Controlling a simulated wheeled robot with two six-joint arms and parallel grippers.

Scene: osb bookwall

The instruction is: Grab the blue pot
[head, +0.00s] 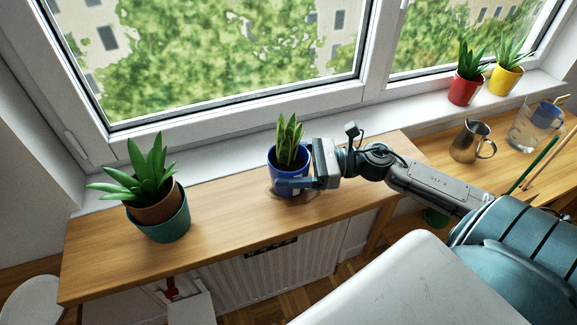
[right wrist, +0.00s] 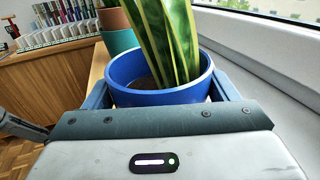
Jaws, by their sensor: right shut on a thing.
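The blue pot (head: 290,178) holds a plant with upright green leaves and stands at the wooden shelf under the window. My right gripper (head: 294,182) reaches it from the right, with its fingers around the pot's sides. In the right wrist view the blue pot (right wrist: 162,82) sits between the two fingers, and the gripper is shut on it. The pot looks upright; whether its base touches the shelf is hard to tell.
A teal pot (head: 165,222) with a broad-leaved plant stands on the wooden shelf (head: 225,220) to the left. A metal jug (head: 468,142) and a glass pitcher (head: 530,128) stand at the right. Red (head: 465,90) and yellow (head: 504,80) pots stand on the windowsill.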

